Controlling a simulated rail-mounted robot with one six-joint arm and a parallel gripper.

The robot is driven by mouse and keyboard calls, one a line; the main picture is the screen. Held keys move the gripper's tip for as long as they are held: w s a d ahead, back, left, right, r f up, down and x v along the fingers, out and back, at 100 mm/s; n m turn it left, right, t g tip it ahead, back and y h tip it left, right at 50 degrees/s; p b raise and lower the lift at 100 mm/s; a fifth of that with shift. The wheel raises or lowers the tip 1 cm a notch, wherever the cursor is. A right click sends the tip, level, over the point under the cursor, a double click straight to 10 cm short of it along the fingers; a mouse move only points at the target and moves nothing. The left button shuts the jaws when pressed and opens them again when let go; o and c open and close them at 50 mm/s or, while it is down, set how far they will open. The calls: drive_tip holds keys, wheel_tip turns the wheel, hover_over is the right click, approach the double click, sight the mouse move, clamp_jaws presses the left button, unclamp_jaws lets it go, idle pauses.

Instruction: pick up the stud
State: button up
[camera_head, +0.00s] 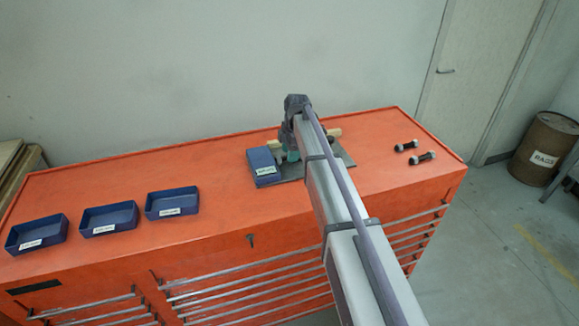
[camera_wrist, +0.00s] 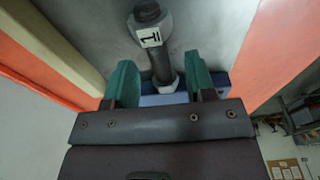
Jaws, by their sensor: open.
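In the wrist view a dark stud (camera_wrist: 160,66) with grey nuts at its ends and a white tag marked "1" lies over a grey surface. My gripper (camera_wrist: 161,82) is open, with one green finger on each side of the stud's lower part. Gaps show between the fingers and the stud, and it is not clear how deep the fingers reach. In the head view my arm hides this stud and most of the gripper.
A blue tray (camera_head: 262,162) sits on a grey plate (camera_head: 345,157) beside my arm's end. Three blue labelled trays (camera_head: 36,236) (camera_head: 109,219) (camera_head: 172,204) stand at the left of the orange cabinet (camera_head: 215,180). A pale wooden bar (camera_wrist: 58,45) runs along the wrist view's left.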

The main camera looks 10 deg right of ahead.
wheel_tip(320, 180, down, 2)
drive_tip(key=shift+a+f+b, duration=0.1)
drive_tip(key=shift+b, duration=0.2)
drive_tip(key=shift+r, duration=0.35)
clamp_jaws()
